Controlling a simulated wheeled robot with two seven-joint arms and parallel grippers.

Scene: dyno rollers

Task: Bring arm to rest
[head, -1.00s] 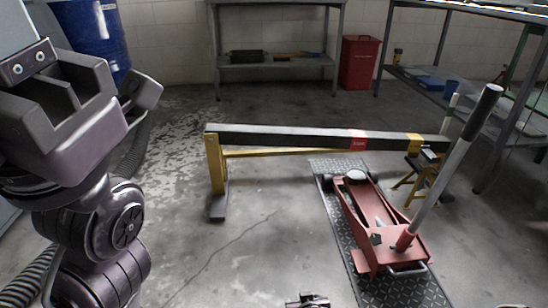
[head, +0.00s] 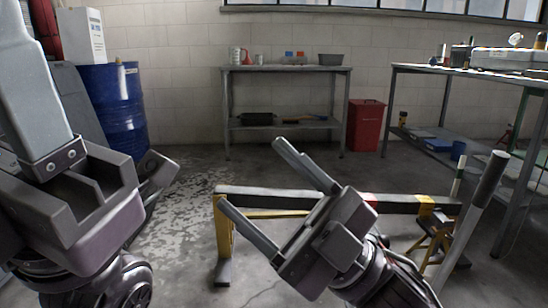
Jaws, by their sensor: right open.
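My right gripper (head: 254,174) is in the lower middle of the head view, its two long flat fingers spread wide and pointing up and left. It is open, with nothing between the fingers. It overlaps the dark beam in the picture. My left gripper (head: 70,190) is large and close at the left edge. One grey finger rises along the edge, but its jaw opening cannot be judged.
A dark beam on yellow stands (head: 400,203) crosses the middle. A jack handle (head: 470,215) slants up at right. Behind are a metal table (head: 285,70), a red bin (head: 365,126), a blue drum (head: 112,108) and a workbench (head: 425,70). Floor is bare at centre left.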

